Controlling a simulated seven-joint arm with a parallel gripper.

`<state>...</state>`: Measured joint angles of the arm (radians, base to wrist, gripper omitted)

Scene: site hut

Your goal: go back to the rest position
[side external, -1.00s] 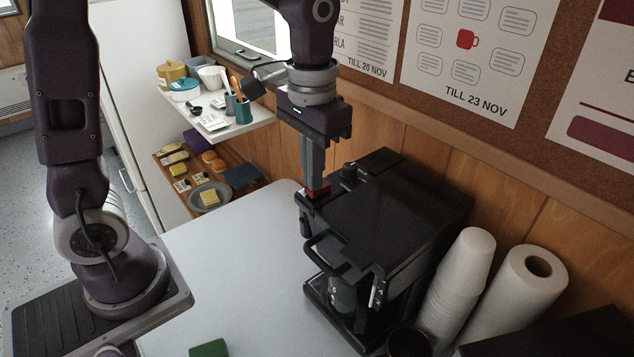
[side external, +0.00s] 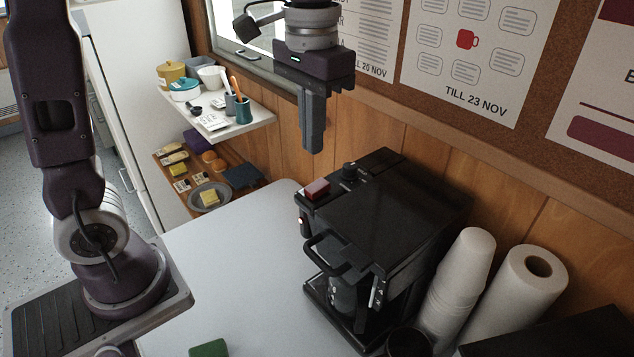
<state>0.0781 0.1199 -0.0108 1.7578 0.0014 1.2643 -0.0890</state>
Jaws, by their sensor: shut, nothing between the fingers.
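My gripper (side external: 314,150) is shut and empty, its fingers pointing straight down. It hangs in the air above the back left part of the black coffee machine (side external: 408,222), clear of it. A red switch (side external: 317,189) sits on the machine's top at the left edge, below my fingertips and apart from them. A small light (side external: 302,221) glows reddish on the machine's front, under the switch. A glass jug (side external: 343,293) stands inside the machine, partly hidden by its handle.
Stacked white cups (side external: 459,280) and a paper roll (side external: 520,300) stand right of the machine. A shelf (side external: 262,108) with pots and tools is at the back left. The wall board (side external: 560,150) is close behind. The white table (side external: 235,260) is clear left of the machine, except a green sponge (side external: 209,348).

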